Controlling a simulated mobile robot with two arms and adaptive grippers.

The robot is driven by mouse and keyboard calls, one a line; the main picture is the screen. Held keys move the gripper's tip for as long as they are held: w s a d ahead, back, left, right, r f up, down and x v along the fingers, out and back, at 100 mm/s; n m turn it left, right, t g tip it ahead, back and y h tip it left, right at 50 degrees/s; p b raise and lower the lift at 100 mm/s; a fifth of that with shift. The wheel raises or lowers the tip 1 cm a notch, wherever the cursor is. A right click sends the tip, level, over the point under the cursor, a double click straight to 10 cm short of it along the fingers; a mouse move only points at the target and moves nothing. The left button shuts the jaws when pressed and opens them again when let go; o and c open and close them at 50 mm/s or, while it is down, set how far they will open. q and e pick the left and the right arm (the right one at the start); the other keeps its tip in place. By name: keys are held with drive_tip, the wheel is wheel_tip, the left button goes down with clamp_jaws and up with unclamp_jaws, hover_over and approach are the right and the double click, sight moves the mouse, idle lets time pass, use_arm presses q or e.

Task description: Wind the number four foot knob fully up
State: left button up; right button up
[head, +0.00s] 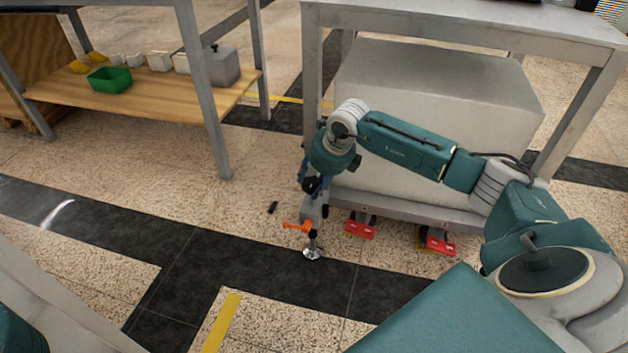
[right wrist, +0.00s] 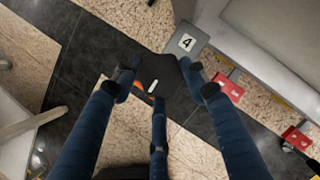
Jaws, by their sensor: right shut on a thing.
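My right gripper (head: 314,190) reaches down at the front left corner of the grey machine stand, above a foot with a round metal pad (head: 312,254) on the floor. An orange lever (head: 297,226) sticks out to the left of that foot. In the right wrist view, my right gripper (right wrist: 157,88) has its blue fingers closed around a dark knob (right wrist: 165,72), with a bit of orange showing beside it. A plate marked 4 (right wrist: 187,43) sits just beyond the knob. The knob's thread is hidden. My left gripper is not in view.
Red-and-metal caster parts (head: 361,226) sit under the stand's lower rail, with another pair (head: 437,241) to the right. A small dark object (head: 272,207) lies on the floor. A wooden shelf (head: 150,100) with a green bin (head: 110,79) stands at the back left. Floor left of the foot is mostly clear.

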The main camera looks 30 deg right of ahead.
drive_tip(key=n, duration=0.1)
drive_tip(key=n+y, duration=0.1)
drive_tip(key=n, duration=0.2)
drive_tip(key=shift+w+d+r+p, duration=0.35)
drive_tip(key=shift+w+p, duration=0.05)
drive_tip(key=n+g+y, duration=0.1)
drive_tip(key=n, duration=0.1)
drive_tip(key=n+y+b, duration=0.1)
drive_tip(key=n, duration=0.2)
drive_tip(key=shift+w+g, duration=0.1)
drive_tip(key=shift+g, duration=0.3)
drive_tip(key=shift+n, duration=0.4)
drive_tip(key=o, duration=1.1)
drive_tip(key=shift+a, duration=0.1)
drive_tip(key=shift+f, duration=0.15)
drive_tip(key=shift+v, duration=6.05)
